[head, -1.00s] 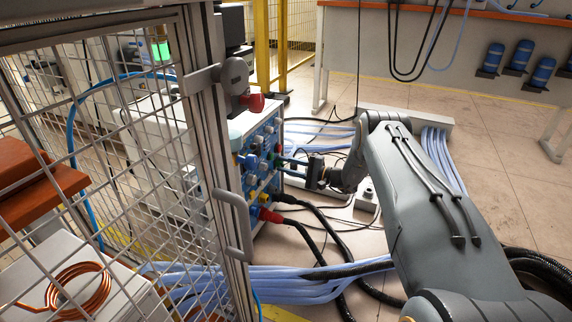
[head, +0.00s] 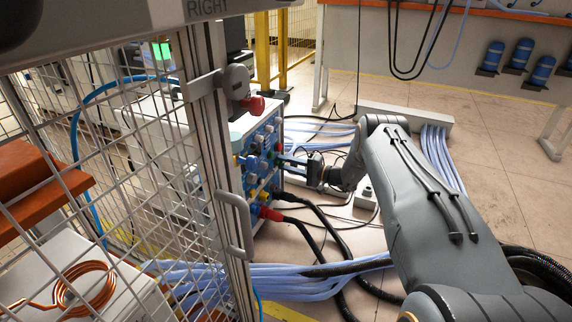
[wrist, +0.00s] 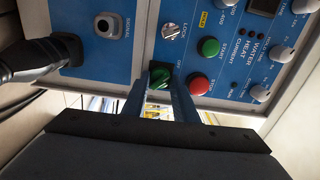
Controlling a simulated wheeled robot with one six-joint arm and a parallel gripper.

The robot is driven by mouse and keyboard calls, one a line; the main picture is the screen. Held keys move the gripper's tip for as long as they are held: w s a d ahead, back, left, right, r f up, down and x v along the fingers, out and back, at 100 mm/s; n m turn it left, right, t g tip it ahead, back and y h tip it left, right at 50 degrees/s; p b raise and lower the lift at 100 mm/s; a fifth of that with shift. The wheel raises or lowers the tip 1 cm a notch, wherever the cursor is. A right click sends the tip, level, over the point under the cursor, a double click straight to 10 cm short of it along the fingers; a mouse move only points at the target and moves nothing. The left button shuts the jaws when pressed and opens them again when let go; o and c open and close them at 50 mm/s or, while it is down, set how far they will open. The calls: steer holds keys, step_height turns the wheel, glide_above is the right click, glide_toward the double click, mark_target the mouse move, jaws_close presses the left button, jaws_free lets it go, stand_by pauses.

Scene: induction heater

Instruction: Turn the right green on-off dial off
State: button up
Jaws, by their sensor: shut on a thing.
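The green on-off dial (wrist: 160,78) sits at the lower edge of a blue control panel (wrist: 130,55) in the wrist view. My gripper (wrist: 160,86) has one finger on each side of the dial and is shut on it. The dial's handle looks tilted; small lettering beside it is too small to read surely. In the head view my gripper (head: 284,161) reaches the panel's front (head: 262,147) from the right. The dial is too small and covered to make out there.
A green start button (wrist: 208,47) and a red stop button (wrist: 200,87) are close right of the dial. A key lock (wrist: 172,31) is above it. A black cable plug (wrist: 35,60) is at the left. A mesh cage door (head: 215,150) stands left of my arm.

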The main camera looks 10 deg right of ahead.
steer(key=shift+f, duration=0.1)
steer(key=o, duration=1)
steer(key=shift+p+v, duration=1.35)
steer(key=shift+v, duration=2.6)
